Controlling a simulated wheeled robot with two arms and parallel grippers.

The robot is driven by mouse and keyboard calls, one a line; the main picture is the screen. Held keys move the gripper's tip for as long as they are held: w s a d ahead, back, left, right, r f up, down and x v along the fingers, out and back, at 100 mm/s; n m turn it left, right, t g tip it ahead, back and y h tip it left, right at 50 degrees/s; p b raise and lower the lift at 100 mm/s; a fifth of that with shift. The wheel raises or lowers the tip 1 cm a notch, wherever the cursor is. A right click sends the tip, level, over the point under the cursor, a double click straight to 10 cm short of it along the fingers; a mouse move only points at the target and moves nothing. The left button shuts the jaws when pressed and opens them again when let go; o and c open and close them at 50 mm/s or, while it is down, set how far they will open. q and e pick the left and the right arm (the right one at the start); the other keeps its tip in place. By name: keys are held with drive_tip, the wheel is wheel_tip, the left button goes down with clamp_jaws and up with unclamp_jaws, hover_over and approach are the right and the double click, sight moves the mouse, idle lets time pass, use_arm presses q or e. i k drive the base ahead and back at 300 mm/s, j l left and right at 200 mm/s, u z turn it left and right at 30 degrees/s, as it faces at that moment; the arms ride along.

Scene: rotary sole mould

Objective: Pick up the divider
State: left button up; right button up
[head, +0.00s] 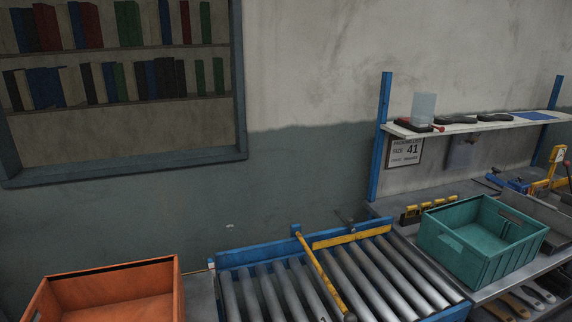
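I cannot tell for sure which thing is the divider. A flat blue sheet (533,115) lies at the right end of the white shelf (460,127). A pale translucent upright piece (424,107) stands near the shelf's left end. A yellow bar (322,273) runs lengthwise over the roller conveyor (375,280). The teal crate (463,262) stands on the bench right of the conveyor; its visible inside looks empty. Neither of my grippers is in view.
An orange bin (110,292) stands at the lower left. Dark soles (494,117) lie on the shelf. A sign reading size 41 (405,150) hangs below it. Yellow and blue equipment (545,180) stands at the far right. The visible rollers carry no crate.

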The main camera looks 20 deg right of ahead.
sight(547, 213)
drive_tip(key=l, duration=0.8)
drive_tip(key=l+z, duration=0.15)
drive_tip(key=l, duration=0.65)
drive_tip(key=i+l, duration=0.1)
drive_tip(key=l, duration=0.7)
drive_tip(key=l+z, duration=0.1)
drive_tip(key=l, duration=0.75)
drive_tip(key=i+l+z, duration=0.1)
drive_tip(key=l, duration=0.65)
drive_tip(key=i+l, duration=0.2)
drive_tip(key=l, duration=0.6)
drive_tip(key=i+l+z, duration=0.15)
drive_tip(key=l, duration=0.65)
drive_tip(key=i+l, duration=0.1)
drive_tip(key=l, duration=0.7)
drive_tip(key=i+j, duration=0.3)
